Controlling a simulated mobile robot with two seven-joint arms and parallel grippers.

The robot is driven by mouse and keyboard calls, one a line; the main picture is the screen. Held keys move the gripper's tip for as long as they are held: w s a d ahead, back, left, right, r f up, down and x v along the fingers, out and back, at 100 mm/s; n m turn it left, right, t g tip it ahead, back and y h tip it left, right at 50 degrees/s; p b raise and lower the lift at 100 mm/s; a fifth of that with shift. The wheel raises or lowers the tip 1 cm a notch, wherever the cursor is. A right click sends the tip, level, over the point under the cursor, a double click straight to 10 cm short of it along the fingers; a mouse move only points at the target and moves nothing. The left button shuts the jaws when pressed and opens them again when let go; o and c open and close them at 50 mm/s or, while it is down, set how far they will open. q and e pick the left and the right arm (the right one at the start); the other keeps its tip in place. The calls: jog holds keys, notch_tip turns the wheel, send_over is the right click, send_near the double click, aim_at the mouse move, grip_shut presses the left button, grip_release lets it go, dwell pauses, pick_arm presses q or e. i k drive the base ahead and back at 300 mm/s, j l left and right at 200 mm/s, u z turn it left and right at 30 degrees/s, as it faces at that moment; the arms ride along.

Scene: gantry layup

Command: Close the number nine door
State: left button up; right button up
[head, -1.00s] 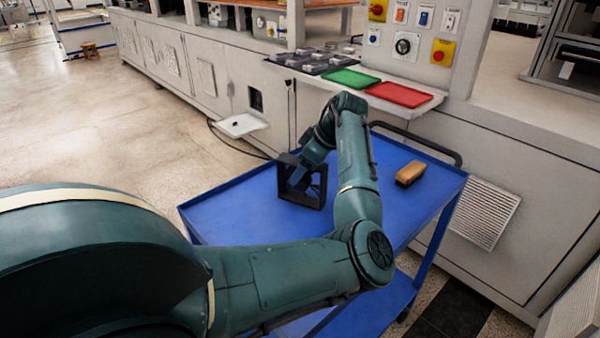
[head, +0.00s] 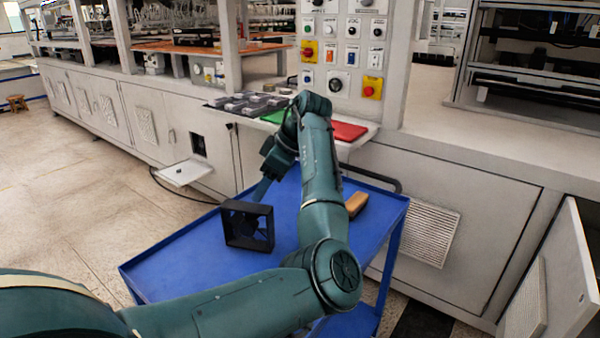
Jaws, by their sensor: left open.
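A cabinet door (head: 562,275) with a vented panel stands swung open at the lower right edge of the head view. A small flap (head: 185,172) on the cabinet front at left hangs folded down below a dark opening. I cannot read a number on any door, so I cannot tell which is number nine. My left gripper (head: 262,188) is open, just above and behind a black square fan frame (head: 248,243) on the blue cart; its fingertips are partly hidden. It is far from the open door at the right. My right gripper is not in view.
The blue cart (head: 180,262) stands in front of the long cabinet, with a wooden-backed brush (head: 356,204) at its far right. A red tray (head: 347,131) lies on the ledge behind. A closed vented panel (head: 430,233) is between cart and open door. Floor at left is clear.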

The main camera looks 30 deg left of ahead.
aim_at(558, 295)
jog(key=i+l, duration=0.1)
jog(key=l, duration=0.4)
jog(key=i+l, duration=0.1)
jog(key=l, duration=0.35)
jog(key=i+l, duration=0.1)
jog(key=l, duration=0.4)
